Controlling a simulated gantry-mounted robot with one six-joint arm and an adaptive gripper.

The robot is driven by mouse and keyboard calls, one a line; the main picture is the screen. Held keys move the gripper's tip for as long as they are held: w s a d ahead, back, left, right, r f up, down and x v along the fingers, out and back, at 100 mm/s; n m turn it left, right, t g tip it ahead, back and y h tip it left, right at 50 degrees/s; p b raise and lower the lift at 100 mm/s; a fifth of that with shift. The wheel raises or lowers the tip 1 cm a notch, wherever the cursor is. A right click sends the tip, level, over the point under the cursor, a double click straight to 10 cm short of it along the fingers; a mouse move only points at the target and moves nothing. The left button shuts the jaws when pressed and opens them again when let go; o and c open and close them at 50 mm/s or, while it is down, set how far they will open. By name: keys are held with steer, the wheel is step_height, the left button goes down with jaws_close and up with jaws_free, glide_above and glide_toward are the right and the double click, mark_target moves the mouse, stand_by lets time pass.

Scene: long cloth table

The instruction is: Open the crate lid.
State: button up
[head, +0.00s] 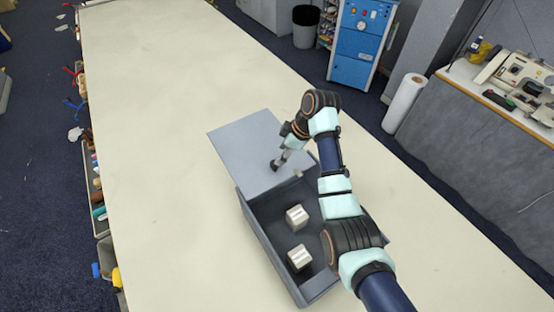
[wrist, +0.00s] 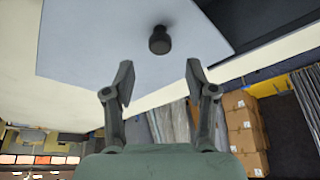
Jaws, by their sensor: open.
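The crate (head: 262,238) is a dark grey open-topped box on the table, and its inside shows. Its lid (head: 236,142) is a flat grey-blue panel at the crate's far end, clear of most of the opening. The lid also fills the upper part of the wrist view (wrist: 90,45), with a dark round knob (wrist: 159,40) on it. My gripper (head: 282,161) is over the lid. In the wrist view my gripper (wrist: 160,80) has its fingers wide apart and empty, with the knob ahead of and between them, not visibly touched. The arm hides the crate's right side.
Two pale cubes, one farther (head: 297,217) and one nearer (head: 299,258), sit inside the crate. The long cream table (head: 150,120) is clear left of and beyond the crate. Bins with tools line its left edge.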

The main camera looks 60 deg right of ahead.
steer(key=v, duration=0.5)
steer(key=shift+s+r, duration=0.15)
steer(key=shift+r, duration=0.25)
steer(key=w+a+t+h+p, duration=0.1)
steer(key=w+a, duration=0.5)
steer(key=a, duration=0.5)
steer(key=w+a+t+h+p, duration=0.1)
steer(key=w+a+t, duration=0.1)
steer(key=w+a, duration=0.75)
steer(key=s+a+r+t, duration=0.1)
steer(key=s+a+r, duration=0.2)
steer(key=a, duration=0.5)
steer(key=s+a+r+m+t+p, duration=0.1)
steer(key=s+a+r+t, duration=0.1)
steer(key=a, duration=0.7)
steer(key=s+a+r+m+t+y, duration=0.1)
steer(key=s+a+r, duration=0.3)
steer(key=a, duration=0.5)
steer(key=shift+s+a+r+t, duration=0.15)
steer(key=shift+s+r+t, duration=0.1)
steer(key=shift+r+t, duration=0.4)
steer(key=shift+f, duration=0.1)
